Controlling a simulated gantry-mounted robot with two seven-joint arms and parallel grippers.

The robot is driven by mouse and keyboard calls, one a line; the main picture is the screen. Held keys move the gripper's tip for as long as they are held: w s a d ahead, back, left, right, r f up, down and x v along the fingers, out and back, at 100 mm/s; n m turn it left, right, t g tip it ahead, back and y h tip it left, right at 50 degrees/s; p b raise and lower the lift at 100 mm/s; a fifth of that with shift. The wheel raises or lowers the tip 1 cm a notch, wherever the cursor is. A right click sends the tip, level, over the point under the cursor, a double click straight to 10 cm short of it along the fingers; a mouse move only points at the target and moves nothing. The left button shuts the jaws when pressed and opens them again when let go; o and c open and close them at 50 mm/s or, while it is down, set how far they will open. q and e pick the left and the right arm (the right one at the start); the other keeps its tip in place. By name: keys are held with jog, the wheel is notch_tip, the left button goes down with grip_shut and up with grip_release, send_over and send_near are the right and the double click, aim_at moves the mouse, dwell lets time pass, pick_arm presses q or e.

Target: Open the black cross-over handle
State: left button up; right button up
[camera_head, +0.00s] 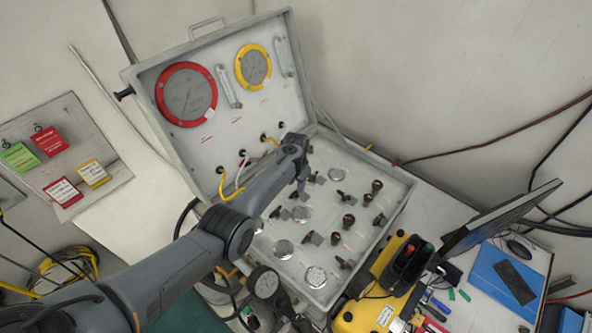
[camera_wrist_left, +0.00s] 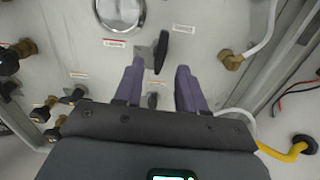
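The open air panel case (camera_head: 335,240) holds several black handles on its lower panel. My left gripper (camera_head: 301,184) is over the upper part of this panel, and my arm hides part of the case. In the left wrist view the two purple fingers of the left gripper (camera_wrist_left: 160,67) are apart and empty. One black handle (camera_wrist_left: 161,50) stands just beyond the gap between the fingertips. Another small dark handle (camera_wrist_left: 152,100) shows between the fingers, nearer the palm. The labels are too small to read, so I cannot tell which is the cross-over handle. My right gripper is not in view.
The raised lid has a red-rimmed gauge (camera_head: 187,94) and a yellow-rimmed gauge (camera_head: 253,66). Hoses (camera_head: 226,185) run beside my left arm. A yellow case (camera_head: 380,290) and a monitor (camera_head: 500,218) stand to the right. In the wrist view, brass fittings (camera_wrist_left: 231,60) flank the handles.

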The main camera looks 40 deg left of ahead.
aim_at(296, 191)
pick_arm(q)
notch_tip(296, 191, up, 7)
jog(key=shift+r, duration=0.15)
dwell(0.6)
